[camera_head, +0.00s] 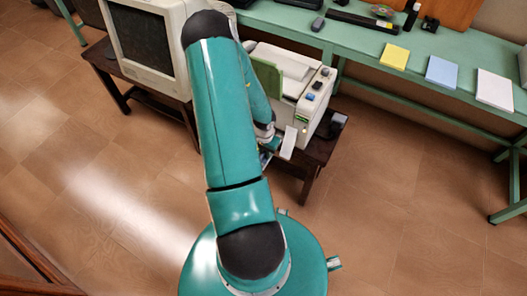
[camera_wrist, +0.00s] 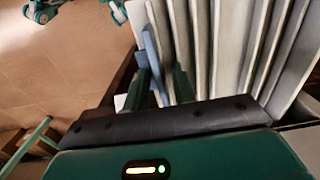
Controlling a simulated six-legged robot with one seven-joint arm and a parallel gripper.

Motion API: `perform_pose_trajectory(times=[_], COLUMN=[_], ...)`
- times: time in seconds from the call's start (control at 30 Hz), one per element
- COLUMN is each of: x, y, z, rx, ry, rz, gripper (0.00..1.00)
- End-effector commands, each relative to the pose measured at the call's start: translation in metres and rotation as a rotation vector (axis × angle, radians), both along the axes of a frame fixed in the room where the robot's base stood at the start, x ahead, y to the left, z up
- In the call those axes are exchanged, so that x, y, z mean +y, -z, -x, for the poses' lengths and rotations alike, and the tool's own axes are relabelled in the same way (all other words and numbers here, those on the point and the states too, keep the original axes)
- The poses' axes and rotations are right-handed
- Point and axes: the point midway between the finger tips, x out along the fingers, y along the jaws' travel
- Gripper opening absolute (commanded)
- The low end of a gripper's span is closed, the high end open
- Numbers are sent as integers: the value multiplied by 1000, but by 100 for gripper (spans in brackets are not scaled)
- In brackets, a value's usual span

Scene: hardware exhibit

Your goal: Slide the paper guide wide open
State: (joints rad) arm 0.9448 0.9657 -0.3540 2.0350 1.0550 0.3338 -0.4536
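The printer (camera_head: 314,112) is a pale box with a green panel (camera_head: 267,78) at its upper left and small buttons on its right side. In the wrist view, a ribbed white surface (camera_wrist: 205,45) fills the upper right. A small blue piece (camera_wrist: 150,58), which looks like the paper guide, stands at its left edge. My gripper (camera_wrist: 163,88) has its two green fingers apart, with the blue piece reaching down between them, close to the left finger. I cannot tell whether they touch. In the head view my arm hides most of the gripper, at the printer's front left.
The printer stands on a low dark wooden table (camera_head: 322,150). An old monitor (camera_head: 145,45) is to its left. A green bench (camera_head: 450,70) with yellow, blue and white paper stacks runs along the back right. The tiled floor at right is clear.

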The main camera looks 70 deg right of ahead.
Motion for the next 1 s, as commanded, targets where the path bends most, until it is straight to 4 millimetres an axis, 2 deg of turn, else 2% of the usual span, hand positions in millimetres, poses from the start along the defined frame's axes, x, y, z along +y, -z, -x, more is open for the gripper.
perform_pose_trajectory(times=[0.3,0.47,0.9,1.0], x=[0,-1,0,0], y=[-1,-15,-108,-124], z=[0,-1,-1,-1], rx=[0,-1,-3,-2], ry=[0,-2,-2,-2], rz=[0,1,2,2], gripper=[29,29,29,29])
